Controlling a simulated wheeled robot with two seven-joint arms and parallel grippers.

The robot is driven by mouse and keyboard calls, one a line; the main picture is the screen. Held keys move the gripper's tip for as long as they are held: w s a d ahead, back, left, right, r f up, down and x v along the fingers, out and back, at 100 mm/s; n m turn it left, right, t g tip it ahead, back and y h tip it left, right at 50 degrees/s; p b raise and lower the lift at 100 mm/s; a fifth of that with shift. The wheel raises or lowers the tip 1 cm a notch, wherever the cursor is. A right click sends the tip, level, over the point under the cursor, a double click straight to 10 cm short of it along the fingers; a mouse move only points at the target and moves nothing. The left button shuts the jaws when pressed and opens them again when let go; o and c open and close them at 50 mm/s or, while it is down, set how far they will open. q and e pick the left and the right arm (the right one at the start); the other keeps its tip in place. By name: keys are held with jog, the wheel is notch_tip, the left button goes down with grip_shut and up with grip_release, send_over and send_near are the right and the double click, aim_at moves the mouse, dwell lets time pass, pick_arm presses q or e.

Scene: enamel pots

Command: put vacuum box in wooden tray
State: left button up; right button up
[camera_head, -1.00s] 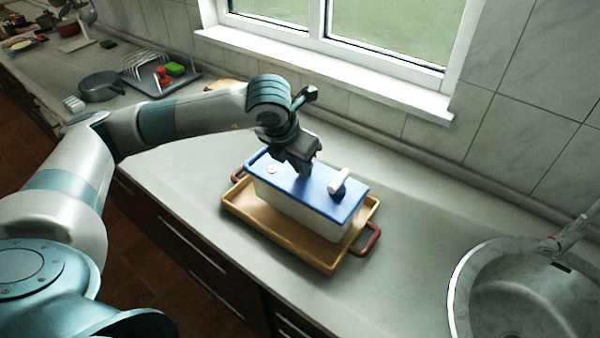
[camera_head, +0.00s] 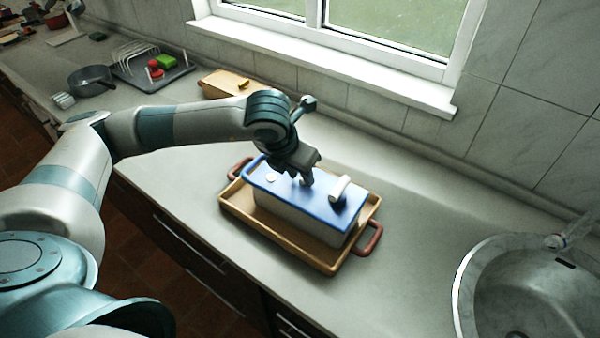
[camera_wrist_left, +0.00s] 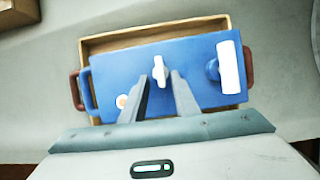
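The vacuum box (camera_head: 290,216) has a pale body and a blue lid with a white handle (camera_head: 340,188) near its right end. It sits in the wooden tray (camera_head: 240,212), which has red-brown end handles. My left gripper (camera_head: 304,180) is low over the middle of the lid. In the left wrist view, its two fingers (camera_wrist_left: 161,80) are apart, with a small white knob (camera_wrist_left: 159,70) of the lid between their tips. I cannot tell whether they touch it. The box floor contact is hidden by the tray rim. My right gripper is out of view.
A round sink (camera_head: 530,290) is at the right. A wooden board (camera_head: 222,83) lies behind my left arm. A dish rack (camera_head: 150,68) and a grey pan (camera_head: 90,80) stand at the far left. The counter between tray and sink is clear.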

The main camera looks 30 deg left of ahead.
pick_arm(q)
jog(key=shift+r, duration=0.3)
jog(key=shift+s+r, duration=0.15)
jog(key=shift+r, duration=0.25)
jog(key=b+v, duration=0.2)
jog(key=v, duration=0.9)
jog(key=shift+b, duration=0.35)
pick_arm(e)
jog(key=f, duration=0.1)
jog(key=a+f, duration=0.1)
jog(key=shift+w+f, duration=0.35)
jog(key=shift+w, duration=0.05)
pick_arm(q)
jog(key=shift+f, duration=0.1)
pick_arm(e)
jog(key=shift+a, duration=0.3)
